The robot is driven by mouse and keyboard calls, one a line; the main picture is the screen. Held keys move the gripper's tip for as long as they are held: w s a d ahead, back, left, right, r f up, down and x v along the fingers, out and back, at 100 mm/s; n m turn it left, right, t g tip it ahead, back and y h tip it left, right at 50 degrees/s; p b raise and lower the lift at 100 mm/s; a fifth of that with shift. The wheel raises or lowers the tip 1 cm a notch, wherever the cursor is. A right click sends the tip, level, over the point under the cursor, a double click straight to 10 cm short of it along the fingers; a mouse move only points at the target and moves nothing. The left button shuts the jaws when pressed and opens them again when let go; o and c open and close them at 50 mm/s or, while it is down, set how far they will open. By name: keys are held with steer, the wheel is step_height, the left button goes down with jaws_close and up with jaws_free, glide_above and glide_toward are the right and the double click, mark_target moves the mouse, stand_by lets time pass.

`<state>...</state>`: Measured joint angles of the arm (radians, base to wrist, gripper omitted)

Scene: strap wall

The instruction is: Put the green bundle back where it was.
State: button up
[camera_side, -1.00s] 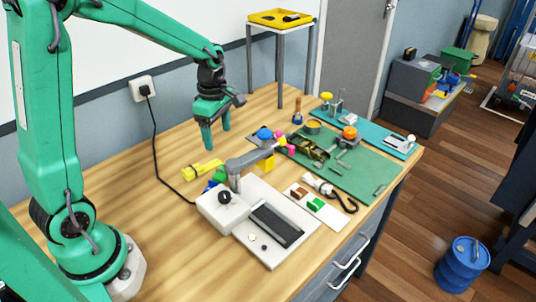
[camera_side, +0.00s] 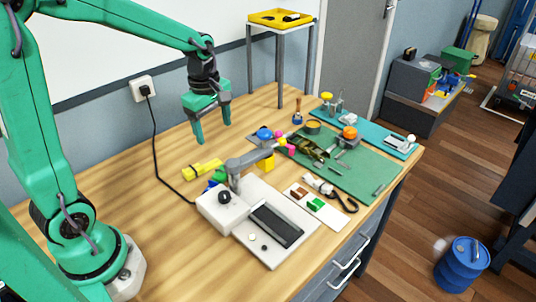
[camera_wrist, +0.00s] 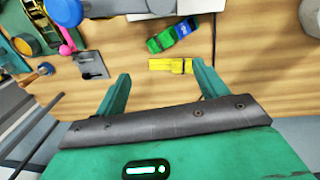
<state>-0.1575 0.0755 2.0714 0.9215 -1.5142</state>
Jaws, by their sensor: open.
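The green bundle (camera_wrist: 160,42) lies on the wooden table, close against a blue bundle (camera_wrist: 186,27). In the side view the green bundle (camera_side: 219,175) is small and partly hidden beside the grey jointed arm of the white device. A yellow bundle (camera_side: 203,169) lies close by, left of it; in the wrist view it (camera_wrist: 171,66) shows between my fingers. My gripper (camera_side: 212,126) is open and empty, above the table, with its fingers pointing down. In the wrist view my gripper (camera_wrist: 162,75) has its two fingertips wide apart.
The white device (camera_side: 275,225) with its jointed arm stands in front of the bundles. A green mat (camera_side: 365,172) with several small parts lies to the right. A black cord (camera_side: 157,150) runs from the wall socket. Bare wood is free to the left (camera_side: 130,195).

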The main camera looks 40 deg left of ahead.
steer(key=s+d+r+m+t, duration=0.2)
steer(key=s+d+r+m, duration=0.1)
steer(key=s+m, duration=0.4)
steer(key=s+d+r+m+t, duration=0.2)
steer(key=s+r+m, duration=0.3)
steer(key=m, duration=0.7)
steer(key=shift+s+d+r+t, duration=0.15)
steer(key=shift+s+d+t, duration=0.25)
steer(key=shift+s, duration=0.7)
